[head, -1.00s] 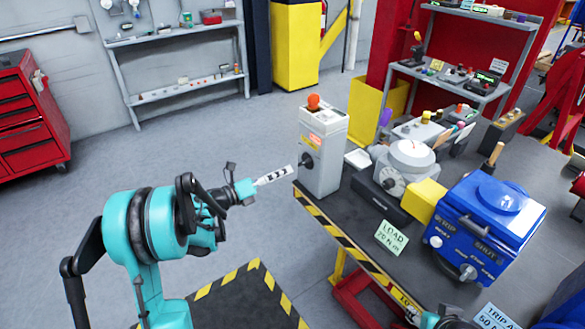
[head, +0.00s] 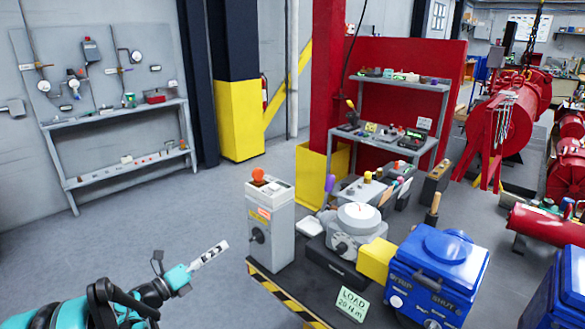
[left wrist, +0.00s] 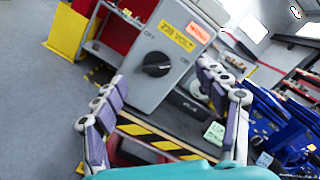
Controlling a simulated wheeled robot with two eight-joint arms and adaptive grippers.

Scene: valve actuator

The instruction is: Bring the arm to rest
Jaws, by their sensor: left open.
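My left arm (head: 65,308) comes in at the lower left of the head view. Its left gripper (head: 208,256) points up and right toward a grey switch box, with clear space between them. In the left wrist view the left gripper (left wrist: 161,72) has its two jointed fingers spread apart with nothing between them. The grey switch box (head: 281,235) has an orange knob on top and stands at the near left of the bench. Its black rotary switch shows beyond the fingers in the left wrist view (left wrist: 156,64). My right gripper is not in view.
The bench (head: 277,278) has a yellow-black striped edge. It carries a grey actuator with a round dial (head: 358,222), a yellow block (head: 376,259), a LOAD card (head: 352,304) and a blue box (head: 440,270). Open grey floor (head: 130,225) lies left of the bench.

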